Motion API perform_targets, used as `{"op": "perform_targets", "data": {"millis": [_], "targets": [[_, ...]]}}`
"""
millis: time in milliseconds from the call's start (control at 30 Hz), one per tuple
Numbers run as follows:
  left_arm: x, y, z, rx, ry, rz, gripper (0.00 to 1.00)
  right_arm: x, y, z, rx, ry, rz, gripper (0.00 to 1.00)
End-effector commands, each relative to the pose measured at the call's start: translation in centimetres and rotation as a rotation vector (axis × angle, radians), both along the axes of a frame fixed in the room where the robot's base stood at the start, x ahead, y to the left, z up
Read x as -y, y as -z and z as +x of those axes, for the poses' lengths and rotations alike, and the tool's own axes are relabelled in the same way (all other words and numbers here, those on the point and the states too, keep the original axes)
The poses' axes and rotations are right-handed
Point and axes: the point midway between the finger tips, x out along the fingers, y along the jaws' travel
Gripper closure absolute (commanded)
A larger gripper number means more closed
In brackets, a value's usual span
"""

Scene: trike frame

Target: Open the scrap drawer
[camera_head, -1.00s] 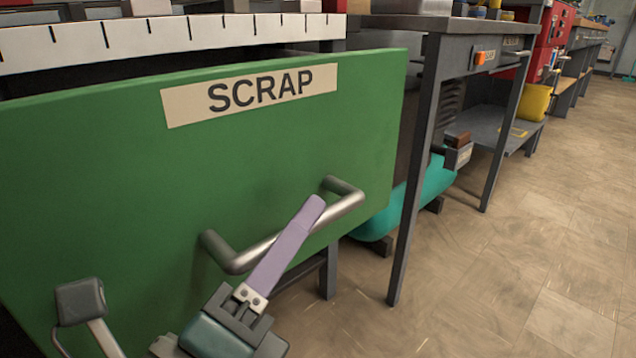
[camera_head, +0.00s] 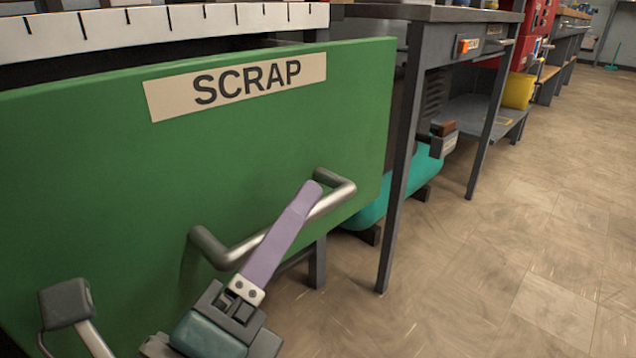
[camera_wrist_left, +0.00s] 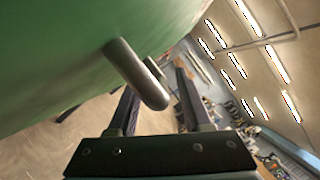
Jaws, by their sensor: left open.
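The green scrap drawer front (camera_head: 120,170), labelled SCRAP, fills the left of the head view. Its metal bar handle (camera_head: 232,256) slopes up to the right. My left gripper (camera_head: 306,200) is at the handle, with one purple finger crossing in front of the bar; the other finger is hidden there. In the left wrist view the two fingers are apart, with the handle (camera_wrist_left: 138,76) between them, and the green front (camera_wrist_left: 60,55) beyond. I cannot tell whether either finger touches the bar. A dark gap shows above the drawer front. My right gripper is not in view.
A white marked bench edge (camera_head: 200,22) runs above the drawer. The tiled floor (camera_head: 540,220) at the right is clear.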

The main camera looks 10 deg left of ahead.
Motion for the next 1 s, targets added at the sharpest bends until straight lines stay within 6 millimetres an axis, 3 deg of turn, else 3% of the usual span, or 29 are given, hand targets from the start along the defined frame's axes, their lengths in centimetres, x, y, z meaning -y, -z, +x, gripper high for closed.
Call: {"op": "perform_targets", "data": {"millis": [167,400,600,1000], "targets": [[-0.5,0.3,-1.3,-0.005,0.0,0.0,0.5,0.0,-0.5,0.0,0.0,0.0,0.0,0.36],[-2.0,1.3,-5.8,-0.007,0.0,0.001,0.5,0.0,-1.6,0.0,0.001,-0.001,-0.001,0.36],[-2.9,2.0,-8.5,-0.003,0.0,0.0,0.5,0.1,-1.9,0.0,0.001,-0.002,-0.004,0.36],[-3.2,2.1,-9.2,0.0,0.0,0.0,0.5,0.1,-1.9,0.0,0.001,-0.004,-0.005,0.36]]}}
